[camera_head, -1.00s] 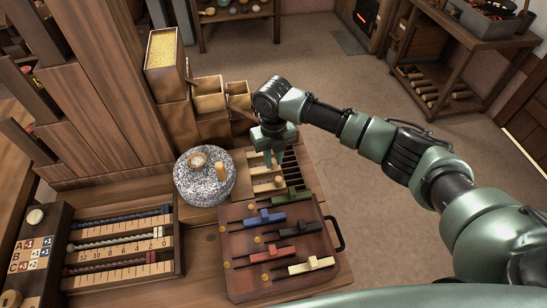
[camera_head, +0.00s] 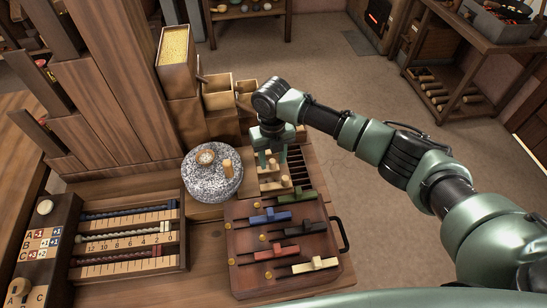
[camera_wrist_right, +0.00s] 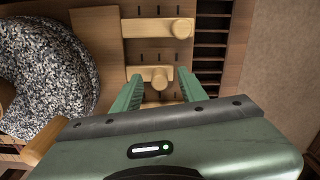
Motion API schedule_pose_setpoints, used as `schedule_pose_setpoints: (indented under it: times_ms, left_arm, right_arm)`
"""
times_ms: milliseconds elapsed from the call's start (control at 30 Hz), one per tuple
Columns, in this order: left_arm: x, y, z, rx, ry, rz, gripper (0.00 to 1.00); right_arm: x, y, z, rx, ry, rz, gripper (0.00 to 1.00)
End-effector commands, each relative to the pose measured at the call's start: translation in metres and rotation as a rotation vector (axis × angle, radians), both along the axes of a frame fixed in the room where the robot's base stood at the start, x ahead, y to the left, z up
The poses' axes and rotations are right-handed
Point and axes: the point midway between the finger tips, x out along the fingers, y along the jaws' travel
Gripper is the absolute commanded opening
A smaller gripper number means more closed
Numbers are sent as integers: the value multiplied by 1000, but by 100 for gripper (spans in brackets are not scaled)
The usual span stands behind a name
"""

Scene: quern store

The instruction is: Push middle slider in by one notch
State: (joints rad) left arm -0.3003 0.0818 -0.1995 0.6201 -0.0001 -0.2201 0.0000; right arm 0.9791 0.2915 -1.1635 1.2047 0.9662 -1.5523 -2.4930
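A light wooden slider board (camera_head: 262,187) lies beside the grey stone quern in the head view. In the right wrist view, one wooden slider with a round knob (camera_wrist_right: 158,27) is far up. Another slider (camera_wrist_right: 150,75), apparently the middle one, lies below it. A third wooden piece (camera_wrist_right: 160,104) is partly hidden by my wrist. My right gripper (camera_wrist_right: 159,73) is open, its green fingers on either side of the second slider's knob; contact cannot be told. In the head view my right gripper (camera_head: 272,158) points down over the board. My left gripper is not in view.
The speckled quern (camera_head: 212,186) stands close left of the board. A dark slotted rack (camera_head: 299,165) adjoins it on the right. A brown tray (camera_head: 240,283) with coloured sliders is in front. Wooden bins (camera_head: 217,100) stand behind. An abacus-like frame (camera_head: 130,275) is at left.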

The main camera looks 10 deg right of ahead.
Motion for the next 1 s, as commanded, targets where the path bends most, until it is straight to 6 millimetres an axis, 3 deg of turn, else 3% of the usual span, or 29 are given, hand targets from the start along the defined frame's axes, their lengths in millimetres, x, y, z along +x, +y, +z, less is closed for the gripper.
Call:
schedule_pose_setpoints:
  times_ms: [267,700,1000]
  left_arm:
    - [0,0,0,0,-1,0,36]
    - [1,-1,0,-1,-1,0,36]
    - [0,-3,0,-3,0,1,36]
  right_arm:
    - [0,0,2,1,0,0,42]
    - [1,1,65,1,-2,0,42]
    - [0,1,78,0,0,0,42]
